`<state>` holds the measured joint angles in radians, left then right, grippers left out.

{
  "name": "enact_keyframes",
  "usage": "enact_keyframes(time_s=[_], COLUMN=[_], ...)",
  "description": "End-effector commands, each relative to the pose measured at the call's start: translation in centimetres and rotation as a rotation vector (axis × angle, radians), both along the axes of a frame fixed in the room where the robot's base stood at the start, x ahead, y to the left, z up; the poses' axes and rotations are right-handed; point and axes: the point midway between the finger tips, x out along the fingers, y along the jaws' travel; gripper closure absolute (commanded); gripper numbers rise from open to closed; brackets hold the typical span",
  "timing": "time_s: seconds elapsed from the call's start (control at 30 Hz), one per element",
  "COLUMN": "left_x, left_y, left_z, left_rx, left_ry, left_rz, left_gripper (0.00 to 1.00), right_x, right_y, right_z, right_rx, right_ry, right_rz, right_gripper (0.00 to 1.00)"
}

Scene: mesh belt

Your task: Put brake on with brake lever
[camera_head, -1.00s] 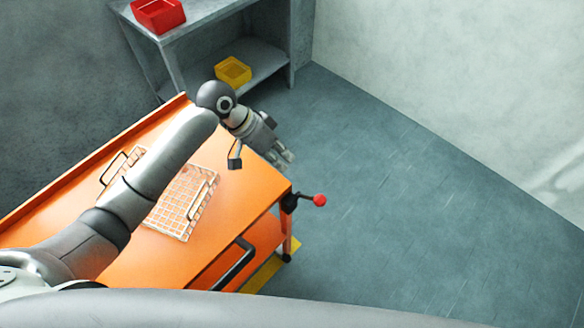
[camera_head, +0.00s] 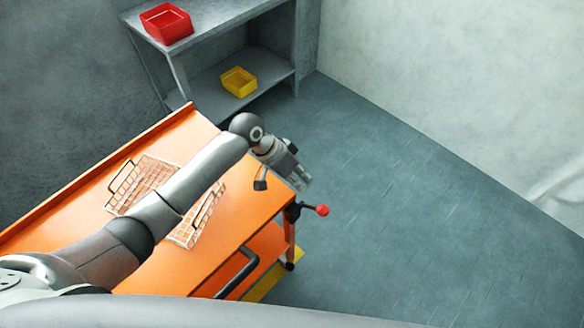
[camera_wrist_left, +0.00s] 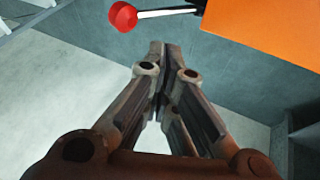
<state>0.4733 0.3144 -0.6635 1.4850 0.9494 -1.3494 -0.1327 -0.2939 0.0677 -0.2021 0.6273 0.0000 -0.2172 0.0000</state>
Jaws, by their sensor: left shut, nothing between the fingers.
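The brake lever (camera_head: 322,210) is a short rod with a red ball knob, sticking out to the right from a black mount at the near right corner of the orange cart (camera_head: 215,258). My left gripper (camera_head: 304,184) is shut and empty, above and slightly behind the lever in the head view, apart from it. In the left wrist view the closed fingers (camera_wrist_left: 158,48) point toward the top, with the red knob (camera_wrist_left: 123,16) and its pale rod at upper left of the tips. The right gripper is not in view.
A wire basket (camera_head: 140,185) lies on the cart top, partly behind my left arm. A black handle (camera_head: 238,270) is on the cart's near side. A grey shelf (camera_head: 215,85) at the back holds a red bin (camera_head: 166,24) and a yellow bin (camera_head: 239,82). Floor at right is clear.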

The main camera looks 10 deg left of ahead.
Motion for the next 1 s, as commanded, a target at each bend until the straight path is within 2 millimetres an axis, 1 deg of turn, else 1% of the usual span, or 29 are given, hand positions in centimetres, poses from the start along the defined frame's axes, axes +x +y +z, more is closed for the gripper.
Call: enact_keyframes(time_s=[0.03, 0.13, 0.2, 0.3, 0.4, 0.6, 0.87, 1.0], left_x=[0.0, 0.0, -0.8, -1.5, -1.9, -2.1, -2.1, -1.7], left_y=[-0.6, -1.4, -2.4, -3.4, -3.9, -4.3, -4.3, -4.3], left_z=[-0.7, -2.2, -2.3, -2.8, -3.2, -3.5, -3.6, -3.7], left_rx=[-0.001, 0.0, -0.001, -0.001, 0.0, 0.001, 0.002, 0.014], left_ry=[0.005, 0.005, 0.003, 0.002, 0.002, 0.0, -0.001, -0.01], left_rz=[0.001, 0.0, -0.002, -0.001, 0.0, 0.001, 0.001, 0.0], left_gripper=[1.0, 1.0, 1.0, 1.0, 1.0, 1.0, 1.0, 1.0], right_x=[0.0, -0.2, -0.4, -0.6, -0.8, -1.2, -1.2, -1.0], right_y=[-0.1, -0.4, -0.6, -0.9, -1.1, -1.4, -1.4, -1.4], right_z=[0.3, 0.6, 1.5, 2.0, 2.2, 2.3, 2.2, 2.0], right_rx=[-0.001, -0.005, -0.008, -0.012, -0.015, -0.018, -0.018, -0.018], right_ry=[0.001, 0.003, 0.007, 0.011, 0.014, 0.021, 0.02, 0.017], right_rz=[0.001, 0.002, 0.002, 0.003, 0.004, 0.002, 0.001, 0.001], right_gripper=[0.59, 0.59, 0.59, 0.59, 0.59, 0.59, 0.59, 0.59])
